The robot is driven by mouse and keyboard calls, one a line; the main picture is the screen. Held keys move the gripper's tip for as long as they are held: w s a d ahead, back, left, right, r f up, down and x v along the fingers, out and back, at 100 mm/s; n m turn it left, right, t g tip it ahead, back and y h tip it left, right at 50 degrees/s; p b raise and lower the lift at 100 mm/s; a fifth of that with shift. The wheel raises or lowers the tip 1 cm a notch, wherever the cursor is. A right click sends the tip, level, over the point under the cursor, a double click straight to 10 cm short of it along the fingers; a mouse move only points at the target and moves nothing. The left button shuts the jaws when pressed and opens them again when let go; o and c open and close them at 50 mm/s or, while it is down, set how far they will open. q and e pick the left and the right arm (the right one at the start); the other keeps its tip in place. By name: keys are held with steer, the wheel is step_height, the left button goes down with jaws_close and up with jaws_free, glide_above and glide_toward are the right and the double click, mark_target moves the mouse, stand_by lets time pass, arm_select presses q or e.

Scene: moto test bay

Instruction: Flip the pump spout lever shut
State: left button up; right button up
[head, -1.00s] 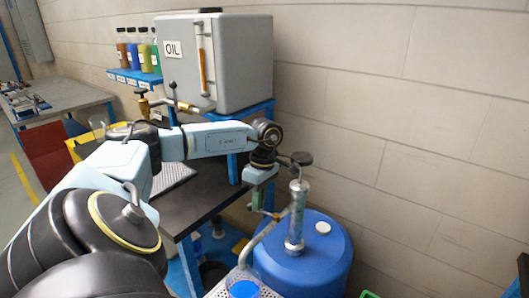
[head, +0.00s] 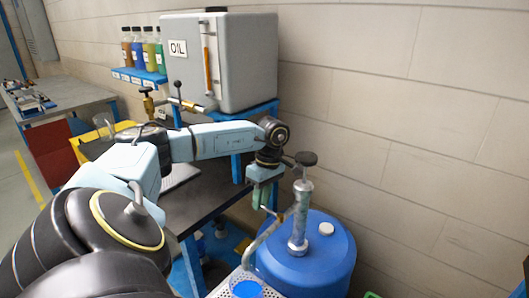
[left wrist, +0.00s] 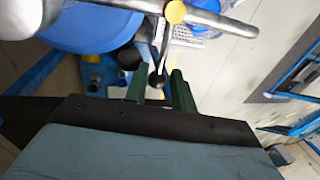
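The hand pump (head: 299,220), a grey-green cylinder with a dark knob on top, stands on a blue drum. Its grey spout pipe (head: 263,239) slopes down left toward a blue-filled container (head: 247,289). The spout lever (left wrist: 160,52) shows in the left wrist view as a thin rod with a dark ball tip, below a yellow round cap (left wrist: 175,11) on the pipe. My left gripper (head: 263,196) is beside the pump, above the pipe. In the left wrist view its green fingers (left wrist: 158,82) are apart, with the ball between their tips. Contact cannot be told. My right gripper is not in view.
The blue drum (head: 322,258) stands against the wall. A dark workbench (head: 197,205) is to its left, with a grey oil tank (head: 245,65) on a blue stand behind. Bottles (head: 149,50) sit on a blue shelf. The wall side right of the pump is clear.

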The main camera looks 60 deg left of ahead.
arm_select(q)
steer(key=shift+o, duration=0.3)
steer(key=p+v, duration=0.1)
steer(key=v, duration=1.2)
steer(key=shift+r, duration=0.2)
steer(key=shift+s, duration=0.1)
